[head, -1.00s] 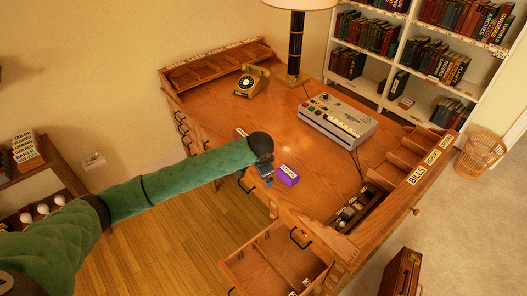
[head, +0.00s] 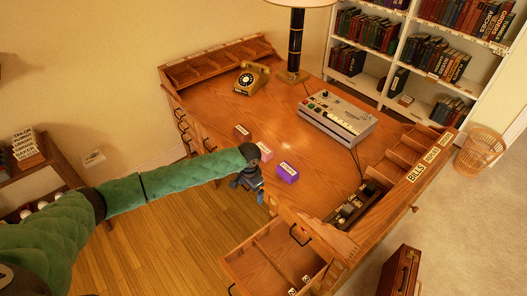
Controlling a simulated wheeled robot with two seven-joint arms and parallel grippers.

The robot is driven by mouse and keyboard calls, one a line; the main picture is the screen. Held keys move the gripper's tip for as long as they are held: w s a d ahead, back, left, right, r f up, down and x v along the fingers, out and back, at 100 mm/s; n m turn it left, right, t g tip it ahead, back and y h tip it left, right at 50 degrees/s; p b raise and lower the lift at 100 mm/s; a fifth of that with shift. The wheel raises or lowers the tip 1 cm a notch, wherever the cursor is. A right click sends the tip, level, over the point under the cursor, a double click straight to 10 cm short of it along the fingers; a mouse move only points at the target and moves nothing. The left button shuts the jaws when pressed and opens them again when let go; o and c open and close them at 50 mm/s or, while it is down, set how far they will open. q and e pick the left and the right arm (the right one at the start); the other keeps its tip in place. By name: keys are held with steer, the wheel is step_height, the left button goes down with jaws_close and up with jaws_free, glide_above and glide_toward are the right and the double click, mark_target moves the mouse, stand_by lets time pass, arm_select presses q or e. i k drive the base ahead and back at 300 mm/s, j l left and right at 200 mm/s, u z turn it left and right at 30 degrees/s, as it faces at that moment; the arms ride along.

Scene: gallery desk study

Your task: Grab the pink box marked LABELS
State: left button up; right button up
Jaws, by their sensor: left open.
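A small pink box (head: 265,151) with a pale label lies on the desk (head: 225,100) near its front edge; its lettering is too small to read. A purple box (head: 288,173) with a white label lies to its lower right. A reddish-brown box (head: 242,132) with a label lies to its upper left. My left gripper (head: 257,190) is open and empty at the desk's front edge. It is below the pink box in the picture and left of the purple box, apart from both. My right gripper is out of view.
A grey machine (head: 337,119), a yellow telephone (head: 251,80) and a lamp (head: 295,45) stand farther back on the desk. An open drawer (head: 262,262) juts out at the front. The desk middle is clear.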

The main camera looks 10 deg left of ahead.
mark_target(268, 154)
steer(key=i, duration=0.95)
